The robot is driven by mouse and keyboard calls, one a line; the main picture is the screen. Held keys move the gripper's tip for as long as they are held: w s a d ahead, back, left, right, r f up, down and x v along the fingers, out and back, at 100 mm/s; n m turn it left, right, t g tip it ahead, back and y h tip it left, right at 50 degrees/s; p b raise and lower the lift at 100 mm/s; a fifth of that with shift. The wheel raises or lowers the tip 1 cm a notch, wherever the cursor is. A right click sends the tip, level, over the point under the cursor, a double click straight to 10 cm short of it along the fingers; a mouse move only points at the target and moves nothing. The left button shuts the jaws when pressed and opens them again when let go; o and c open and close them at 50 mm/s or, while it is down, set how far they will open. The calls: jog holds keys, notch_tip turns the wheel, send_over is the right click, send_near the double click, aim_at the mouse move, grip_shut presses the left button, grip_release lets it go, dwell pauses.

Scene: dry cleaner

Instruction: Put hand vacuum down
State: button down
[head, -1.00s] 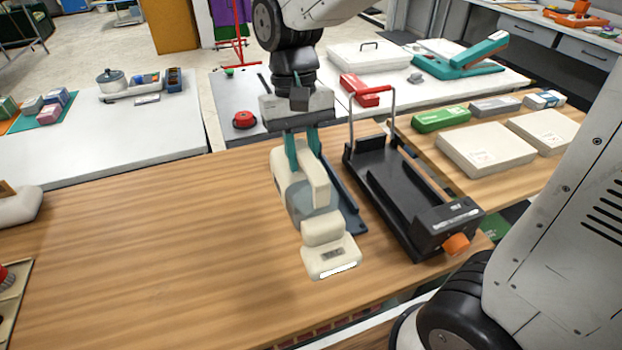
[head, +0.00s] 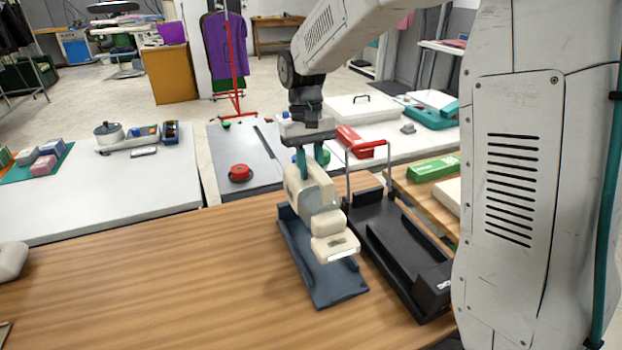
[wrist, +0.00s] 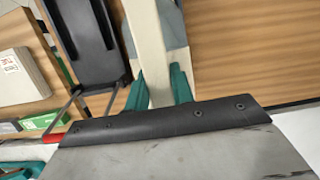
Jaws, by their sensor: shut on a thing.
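The hand vacuum (head: 318,203) is cream with a grey, see-through middle part. My gripper (head: 314,162) is shut on its handle with teal fingers; the handle also shows between the fingers in the wrist view (wrist: 147,50). The vacuum is over a dark blue-grey flat tray (head: 337,288) with a low rim, which lies on the wooden table. The vacuum hides much of the tray. I cannot tell whether the vacuum touches it.
A black platform trolley (head: 398,245) with a red-gripped metal handle stands right beside the tray. A grey counter with a red round object (head: 240,173) is behind. A green box (head: 432,168) lies at right.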

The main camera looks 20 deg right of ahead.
aim_at(311, 178)
jog(key=shift+w+x, duration=0.2)
jog(key=shift+x, duration=0.6)
jog(key=shift+w+x, duration=0.2)
jog(key=shift+x, duration=0.6)
jog(key=shift+f, duration=0.25)
jog(key=shift+f, duration=0.45)
jog(key=c, duration=1.2)
grip_release()
